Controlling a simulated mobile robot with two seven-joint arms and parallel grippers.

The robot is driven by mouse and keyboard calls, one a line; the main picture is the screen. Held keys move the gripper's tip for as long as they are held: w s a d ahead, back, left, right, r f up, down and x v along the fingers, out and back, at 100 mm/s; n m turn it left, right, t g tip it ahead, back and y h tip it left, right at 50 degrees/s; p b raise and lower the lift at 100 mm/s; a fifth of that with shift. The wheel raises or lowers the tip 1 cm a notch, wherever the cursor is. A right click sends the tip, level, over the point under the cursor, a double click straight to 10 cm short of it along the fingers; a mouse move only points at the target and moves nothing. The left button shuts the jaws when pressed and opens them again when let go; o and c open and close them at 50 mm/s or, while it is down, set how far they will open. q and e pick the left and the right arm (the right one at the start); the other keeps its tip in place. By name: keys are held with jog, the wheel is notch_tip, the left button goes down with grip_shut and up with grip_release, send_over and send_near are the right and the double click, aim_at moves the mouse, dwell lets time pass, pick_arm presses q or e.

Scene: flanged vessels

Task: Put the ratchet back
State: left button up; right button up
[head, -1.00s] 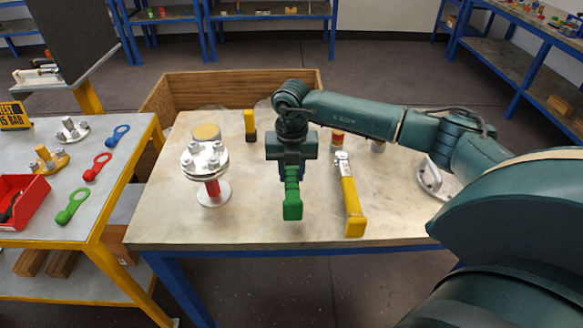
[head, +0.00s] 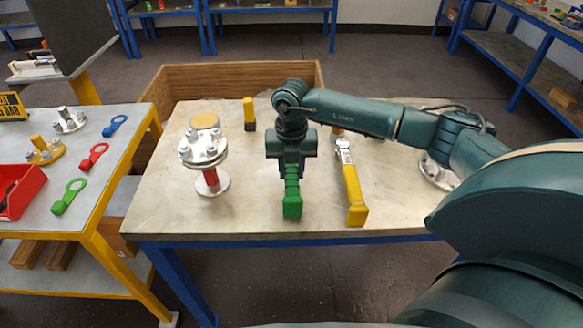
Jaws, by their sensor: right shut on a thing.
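My right gripper (head: 291,168) points down over the middle of the stone-topped table (head: 250,219). It is shut on a green-handled tool, which I take to be the ratchet (head: 292,203). The green handle's end points toward the table's front edge. The tool's head is hidden by the gripper, and I cannot tell whether the tool touches the tabletop. My left gripper is not in view.
A flanged vessel (head: 204,153) with bolts stands left of the gripper. A yellow-handled tool (head: 353,188) lies close on the right. A yellow-and-black object (head: 249,113) stands behind. The left table holds a red bin (head: 22,188) and coloured ring-ended tags (head: 69,195).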

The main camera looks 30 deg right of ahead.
jog(key=shift+f+b, duration=0.3)
jog(key=shift+f, duration=0.1)
jog(key=o, duration=1.6)
jog(key=shift+o, duration=0.2)
jog(key=shift+r+p, duration=2.75)
jog(key=shift+r, duration=0.8)
jog(key=shift+f, duration=0.1)
